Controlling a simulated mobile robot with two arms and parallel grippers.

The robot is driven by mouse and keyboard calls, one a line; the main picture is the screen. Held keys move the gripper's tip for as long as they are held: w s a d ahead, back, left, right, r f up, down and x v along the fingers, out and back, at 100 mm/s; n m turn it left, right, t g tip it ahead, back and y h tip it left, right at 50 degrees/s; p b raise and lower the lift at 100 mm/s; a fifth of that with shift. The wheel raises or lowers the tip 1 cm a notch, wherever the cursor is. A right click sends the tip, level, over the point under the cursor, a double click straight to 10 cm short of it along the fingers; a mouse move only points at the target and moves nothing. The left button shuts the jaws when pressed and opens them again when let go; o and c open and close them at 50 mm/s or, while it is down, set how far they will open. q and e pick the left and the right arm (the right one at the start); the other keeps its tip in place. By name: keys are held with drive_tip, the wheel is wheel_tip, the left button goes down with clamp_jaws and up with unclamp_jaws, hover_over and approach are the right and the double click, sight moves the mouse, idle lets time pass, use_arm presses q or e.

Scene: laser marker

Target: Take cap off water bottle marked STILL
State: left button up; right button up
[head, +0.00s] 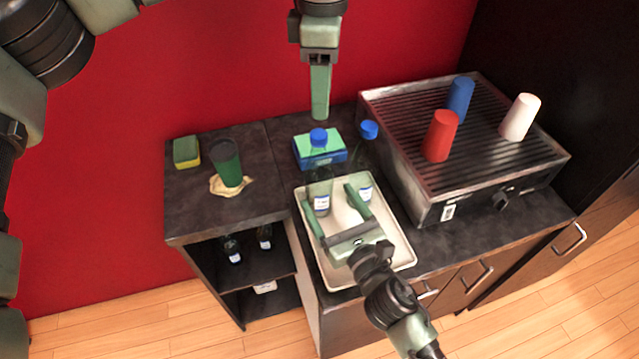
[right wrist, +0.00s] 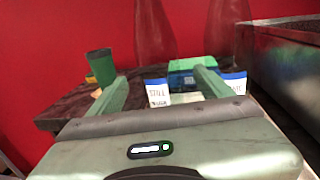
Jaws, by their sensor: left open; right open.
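The clear water bottle (head: 322,203) with a blue cap (head: 318,137) stands upright in the cream tray (head: 409,257). Its label reads STILL in the right wrist view (right wrist: 157,93). My left gripper (head: 320,116) is open, pointing down, above and behind the bottles.
A blue and green box (head: 320,158) sits behind the tray. A ribbed-top machine (head: 400,120) at right carries red (head: 440,136), blue (head: 460,97) and white (head: 519,117) cups. A green cup (head: 227,163) on a cloth and a sponge (head: 187,152) are at left.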

sight(318, 133)
use_arm(q)
drive_tip(key=shift+w+a+f, duration=0.35)
drive_tip(key=shift+w+a, duration=0.1)
drive_tip(key=shift+w, duration=0.25)
use_arm(e)
drive_tip(key=x, duration=0.5)
drive_tip(key=shift+a+f, duration=0.1)
drive_tip(key=shift+f, duration=0.2)
use_arm(q)
drive_tip(key=shift+s+d+r, duration=0.2)
drive_tip(key=shift+s+d, duration=0.05)
drive_tip(key=shift+s, duration=0.1)
use_arm(e)
drive_tip(key=shift+s+r, duration=0.2)
use_arm(q)
drive_tip(key=shift+w+a+f, duration=0.1)
drive_tip(key=shift+w+a, duration=0.05)
use_arm(e)
drive_tip(key=shift+w+f, duration=0.1)
drive_tip(key=shift+w, duration=0.05)
drive_tip(key=c, duration=1.2)
clamp_jaws()
use_arm(q)
drive_tip(key=m, duration=1.1)
drive_tip(key=shift+m, duration=0.4)
drive_tip(key=m, duration=1)
drive_tip(key=shift+m, duration=0.3)
drive_tip(key=shift+f, duration=4)
